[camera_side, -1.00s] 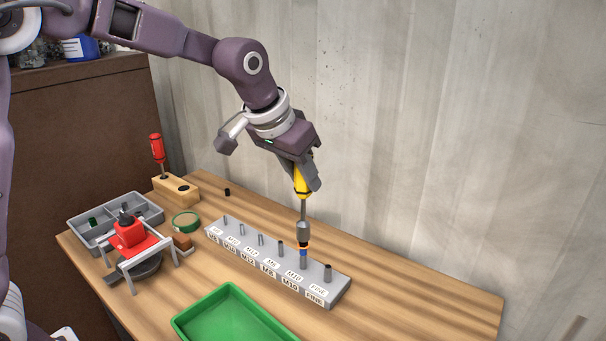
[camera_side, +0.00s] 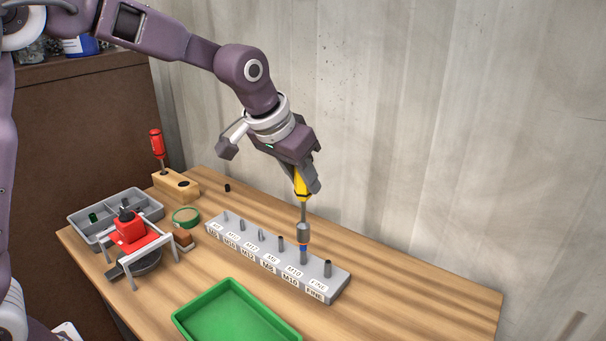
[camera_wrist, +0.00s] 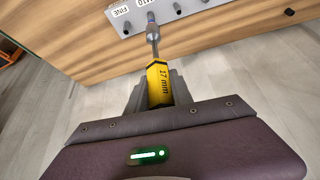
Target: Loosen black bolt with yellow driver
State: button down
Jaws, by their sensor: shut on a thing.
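My gripper (camera_side: 308,183) is shut on the yellow handle of the driver (camera_side: 301,185). The driver stands upright, its grey socket end over a peg of the grey rack (camera_side: 222,233), at the M10 place beside FINE. A blue piece with an orange edge (camera_side: 303,247) shows right under the socket; how far it is seated I cannot tell. In the wrist view, the handle of the driver (camera_wrist: 160,84) reads 17 mm. A dark bolt-like part (camera_side: 125,213) tops the red block (camera_side: 129,231) at left, probably the black bolt.
A red screwdriver (camera_side: 157,146) stands in a wooden block (camera_side: 178,185). A grey divided tray (camera_side: 78,221), a green ring (camera_side: 186,216) and a brown block (camera_side: 183,239) are at left. A green tray (camera_side: 235,315) lies in front. A small black piece (camera_side: 227,187) lies behind the rack. The table's right is clear.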

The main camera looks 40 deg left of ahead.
jog(key=c, duration=1.1)
grip_release()
jog(key=shift+o, duration=0.2)
jog(key=v, duration=0.6)
jog(key=shift+s+r, duration=0.2)
jog(key=shift+r, duration=0.2)
